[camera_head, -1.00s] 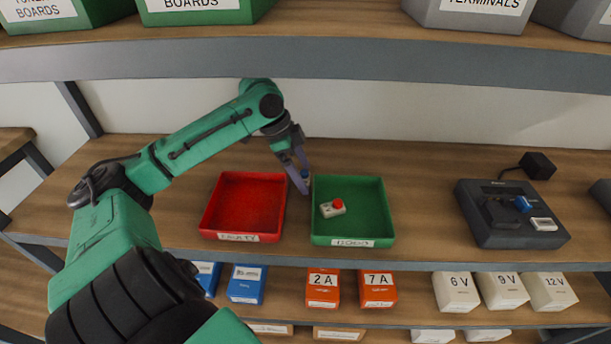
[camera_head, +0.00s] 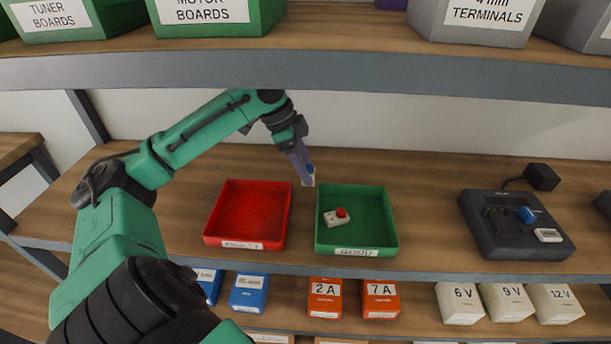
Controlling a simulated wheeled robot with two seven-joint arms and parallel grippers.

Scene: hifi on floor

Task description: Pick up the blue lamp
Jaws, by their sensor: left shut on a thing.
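My left gripper (camera_head: 306,181) is shut on a small blue lamp with a pale base (camera_head: 310,171), behind the gap between the red and green trays. The fingers hide part of this lamp. Another blue piece (camera_head: 526,214) sits on the dark tester box at the right, well away from the gripper. My right gripper is not in view.
A red tray (camera_head: 211,225) stands empty on the shelf. A green tray labelled GOOD (camera_head: 392,232) holds a red-topped white piece (camera_head: 338,217). The dark tester (camera_head: 490,240) stands at the right. An upper shelf edge (camera_head: 400,80) crosses above. The shelf between green tray and tester is clear.

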